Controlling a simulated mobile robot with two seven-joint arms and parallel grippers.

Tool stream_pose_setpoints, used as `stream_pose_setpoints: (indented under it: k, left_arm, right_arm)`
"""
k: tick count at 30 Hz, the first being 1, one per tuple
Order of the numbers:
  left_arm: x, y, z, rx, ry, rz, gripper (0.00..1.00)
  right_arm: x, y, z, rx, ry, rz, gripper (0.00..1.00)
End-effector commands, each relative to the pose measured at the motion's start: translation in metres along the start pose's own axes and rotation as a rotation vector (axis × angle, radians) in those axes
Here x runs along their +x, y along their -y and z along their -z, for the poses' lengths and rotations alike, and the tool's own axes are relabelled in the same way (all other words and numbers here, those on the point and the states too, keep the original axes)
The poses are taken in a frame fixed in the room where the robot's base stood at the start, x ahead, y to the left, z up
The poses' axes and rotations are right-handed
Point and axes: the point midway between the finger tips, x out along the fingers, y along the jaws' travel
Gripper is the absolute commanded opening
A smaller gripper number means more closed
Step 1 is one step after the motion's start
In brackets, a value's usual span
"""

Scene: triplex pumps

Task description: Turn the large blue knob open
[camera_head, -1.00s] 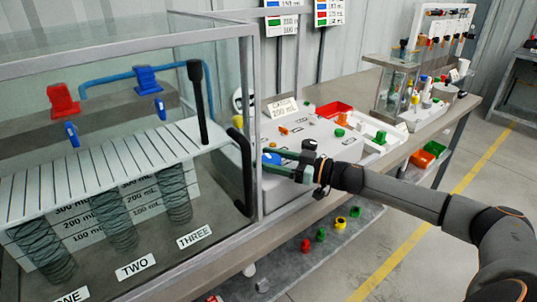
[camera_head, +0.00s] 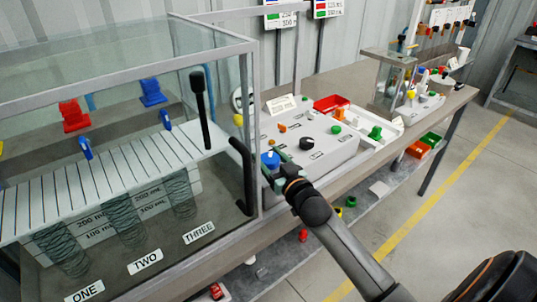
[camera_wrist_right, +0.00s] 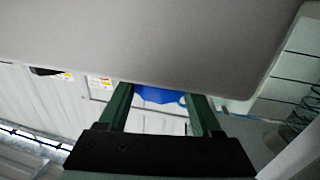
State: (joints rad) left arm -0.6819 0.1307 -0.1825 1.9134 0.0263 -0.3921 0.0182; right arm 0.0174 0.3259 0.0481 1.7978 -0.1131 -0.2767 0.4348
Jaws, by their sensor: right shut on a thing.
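The large blue knob (camera_head: 269,159) sits on the near left corner of the light grey control panel (camera_head: 318,148). My right gripper (camera_head: 276,166) is at the knob and shut on it, with the arm reaching in from the lower right. In the right wrist view the blue knob (camera_wrist_right: 160,94) shows between the two green fingers (camera_wrist_right: 163,100). Much of the knob is hidden there by a grey surface across the top. My left gripper is not in view.
A glass tank (camera_head: 225,210) with a metal frame stands close left of the knob, with a black handle (camera_head: 243,175) near it. A black knob (camera_head: 307,143) and small coloured knobs are on the panel. A red tray (camera_head: 333,103) lies behind.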

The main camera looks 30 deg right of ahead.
Motion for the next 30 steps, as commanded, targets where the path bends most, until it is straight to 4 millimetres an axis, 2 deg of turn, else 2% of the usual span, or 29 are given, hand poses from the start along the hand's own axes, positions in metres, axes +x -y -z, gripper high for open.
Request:
stream_pose_setpoints:
  k: [12, 30]
  left_arm:
    - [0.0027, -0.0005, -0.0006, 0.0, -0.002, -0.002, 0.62]
    - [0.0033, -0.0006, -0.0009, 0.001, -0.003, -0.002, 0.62]
  right_arm:
    - [0.0003, -0.0006, 0.0006, 0.003, -0.004, -0.174, 0.1]
    - [0.0005, -0.0016, 0.0023, -0.003, -0.007, -0.217, 0.1]
